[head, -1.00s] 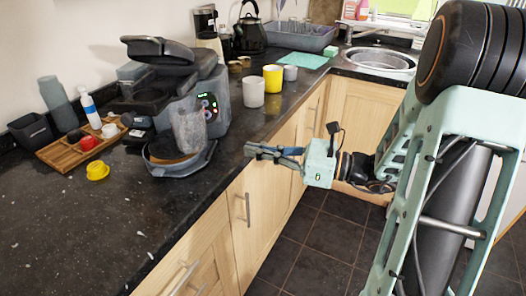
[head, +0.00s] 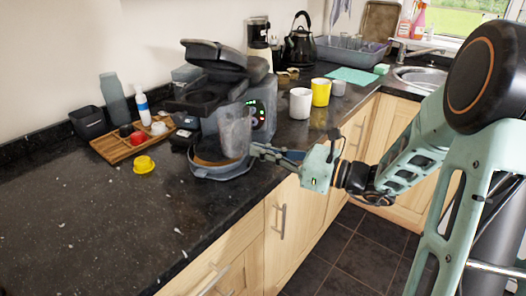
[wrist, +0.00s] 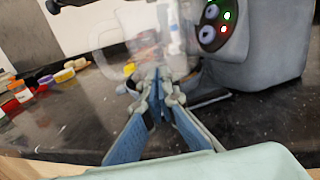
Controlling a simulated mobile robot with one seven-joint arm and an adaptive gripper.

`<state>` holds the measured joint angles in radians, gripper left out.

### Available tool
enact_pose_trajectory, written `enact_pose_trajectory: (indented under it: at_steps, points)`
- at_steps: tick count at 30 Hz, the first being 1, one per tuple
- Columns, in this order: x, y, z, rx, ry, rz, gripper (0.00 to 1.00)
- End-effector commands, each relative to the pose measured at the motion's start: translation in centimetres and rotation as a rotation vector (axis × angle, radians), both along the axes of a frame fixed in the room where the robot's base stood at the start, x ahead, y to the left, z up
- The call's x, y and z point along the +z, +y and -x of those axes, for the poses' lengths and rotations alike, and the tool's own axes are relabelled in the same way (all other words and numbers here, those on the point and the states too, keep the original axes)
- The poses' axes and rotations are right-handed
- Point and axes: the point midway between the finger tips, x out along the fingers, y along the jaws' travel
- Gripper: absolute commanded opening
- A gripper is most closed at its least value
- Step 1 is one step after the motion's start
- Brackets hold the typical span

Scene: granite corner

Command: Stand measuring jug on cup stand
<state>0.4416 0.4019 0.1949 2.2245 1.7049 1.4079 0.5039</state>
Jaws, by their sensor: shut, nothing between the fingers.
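The clear measuring jug (head: 235,132) stands upright at the front of the dark coffee machine, over the right part of its round grey cup stand (head: 222,175). In the wrist view the jug (wrist: 135,22) is a faint see-through shape just beyond the fingertips, with its handle (wrist: 100,38) to the left. My gripper (head: 256,148) is shut and empty, just right of the jug in the head view. In the wrist view its blue fingers (wrist: 157,78) are together, overlapping the jug's lower part. I cannot tell whether they touch it.
The coffee machine (head: 225,75) rises behind the jug. A wooden tray (head: 112,152) with small items and a yellow cup (head: 144,165) lie left. A white mug (head: 300,103), a yellow mug (head: 321,92) and a grey cup (head: 338,88) stand right. The front left counter is clear.

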Motion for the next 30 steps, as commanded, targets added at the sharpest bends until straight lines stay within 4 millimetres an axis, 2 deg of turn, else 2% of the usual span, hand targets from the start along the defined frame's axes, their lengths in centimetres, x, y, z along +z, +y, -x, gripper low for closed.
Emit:
enact_pose_trajectory:
  at_steps: [6,11,23,30]
  points:
    - [0.2,3.5,-1.6,0.006,0.000,-0.001,0.00]
    - [0.1,5.1,-2.5,0.002,0.000,0.000,0.00]
    - [0.0,5.2,-2.5,0.001,0.000,0.000,0.00]
    - [0.1,4.2,-2.7,0.003,0.001,0.000,0.00]
